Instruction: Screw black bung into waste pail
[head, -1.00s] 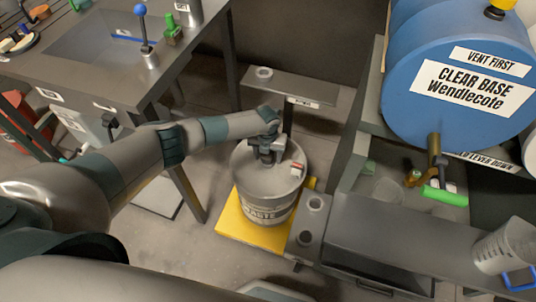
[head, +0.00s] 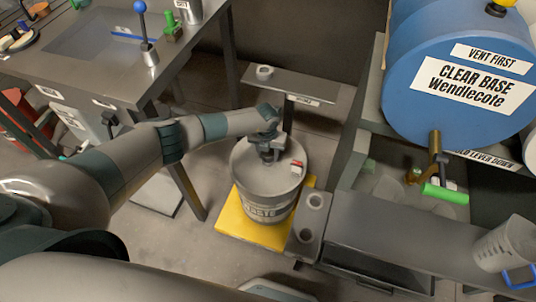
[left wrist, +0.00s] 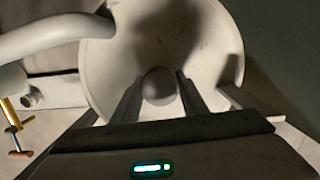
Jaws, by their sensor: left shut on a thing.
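The waste pail (head: 262,205) is a grey tub with a flat round lid, standing on a yellow platform (head: 232,229) on the floor. My left gripper (head: 268,156) is above the lid, pointing down. In the left wrist view, its two fingers (left wrist: 161,88) are shut on a small rounded grey piece, which looks like the bung (left wrist: 159,86). The pale lid (left wrist: 115,75) fills the view behind it. I cannot tell how deep the bung sits, since the fingers hide its edge. My right gripper is not in view.
A small red and white item (head: 297,167) sits on the lid's right side. A narrow shelf (head: 290,86) with a small ring stands behind the pail. A grey bench with holes (head: 309,225) is close at right. A blue drum (head: 455,75) and a steel table (head: 105,60) flank the area.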

